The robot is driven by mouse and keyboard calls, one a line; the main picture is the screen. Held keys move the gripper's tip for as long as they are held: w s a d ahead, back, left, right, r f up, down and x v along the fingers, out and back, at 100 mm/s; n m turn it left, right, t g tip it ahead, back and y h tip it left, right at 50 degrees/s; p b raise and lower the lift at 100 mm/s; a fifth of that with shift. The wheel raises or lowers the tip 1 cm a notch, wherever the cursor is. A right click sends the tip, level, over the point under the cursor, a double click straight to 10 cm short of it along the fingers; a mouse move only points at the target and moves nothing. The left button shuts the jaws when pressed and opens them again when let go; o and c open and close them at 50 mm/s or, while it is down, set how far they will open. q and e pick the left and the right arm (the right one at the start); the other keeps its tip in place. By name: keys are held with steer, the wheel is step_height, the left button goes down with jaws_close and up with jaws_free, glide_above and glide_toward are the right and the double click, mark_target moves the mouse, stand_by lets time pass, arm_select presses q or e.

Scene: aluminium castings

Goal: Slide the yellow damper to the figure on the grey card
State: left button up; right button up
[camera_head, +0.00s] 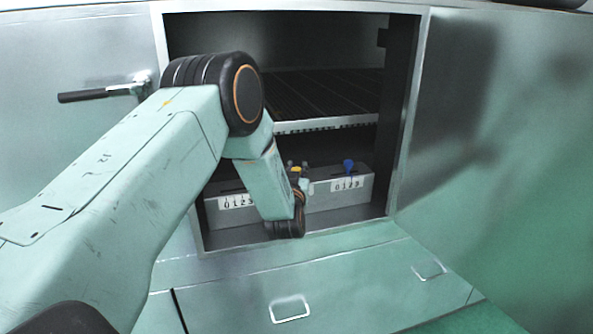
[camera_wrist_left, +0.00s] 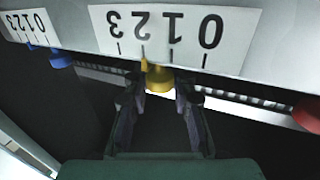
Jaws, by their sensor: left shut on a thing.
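The yellow damper (camera_wrist_left: 158,78) is a small knob with a pointer at a slot below a white scale card (camera_wrist_left: 180,30), which appears upside down in the left wrist view. Its pointer stands at about the 2 mark. My left gripper (camera_wrist_left: 161,92) is shut on the damper, a finger on either side. In the head view the yellow damper (camera_head: 296,170) shows as a small spot beside my left wrist, and the fingers there are mostly hidden. I see no grey card in either view. My right gripper is out of view.
A blue damper (camera_head: 348,165) stands above a scale card (camera_head: 347,184) to the right. A red damper (camera_wrist_left: 307,114) is at the right edge of the wrist view. The cabinet opening (camera_head: 410,120) frames the grey box, with a slatted shelf (camera_head: 325,124) above.

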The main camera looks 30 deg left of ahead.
arm_select(q)
jaws_close()
steer(key=shift+w+f, duration=0.1)
steer(key=shift+s+a+p, duration=0.4)
steer(key=shift+s+a, duration=0.1)
steer(key=shift+s, duration=0.1)
steer(key=shift+s+a+f, duration=0.1)
steer(key=shift+s+a, duration=0.1)
steer(key=shift+s, duration=0.05)
steer(key=shift+o, duration=2.4)
jaws_free()
steer(key=shift+d, duration=0.2)
steer(key=shift+o, duration=0.8)
steer(key=shift+a, duration=0.15)
